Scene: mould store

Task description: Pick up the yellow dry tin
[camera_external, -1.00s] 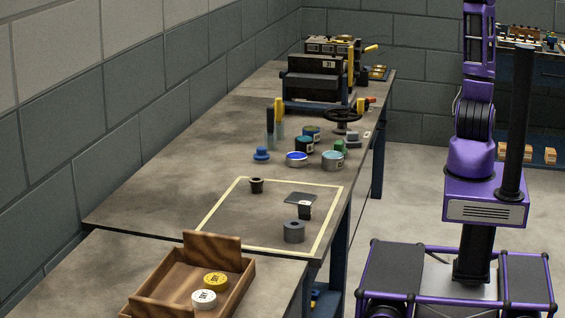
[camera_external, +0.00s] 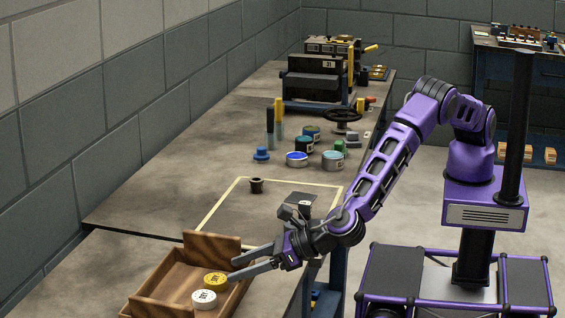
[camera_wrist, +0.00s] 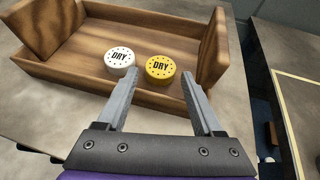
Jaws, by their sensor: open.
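The yellow dry tin (camera_external: 215,281) is a round, flat tin lettered "DRY" inside the wooden tray (camera_external: 150,307). In the wrist view the yellow tin (camera_wrist: 160,67) lies beyond my fingertips, in line with the gap between them. A white tin (camera_external: 204,299), also lettered "DRY", sits close beside it; it also shows in the wrist view (camera_wrist: 119,57). My gripper (camera_external: 232,269) is open and empty, with its fingers reaching over the tray's right side. In the wrist view my gripper (camera_wrist: 175,72) shows two spread grey fingers.
The tray has a raised wooden end panel (camera_external: 212,250). A dark cylinder and pad lie in a yellow-outlined area (camera_external: 228,205), partly behind my arm. Several paint tins, such as a blue-topped one (camera_external: 297,159), and a machine (camera_external: 316,80) stand farther back.

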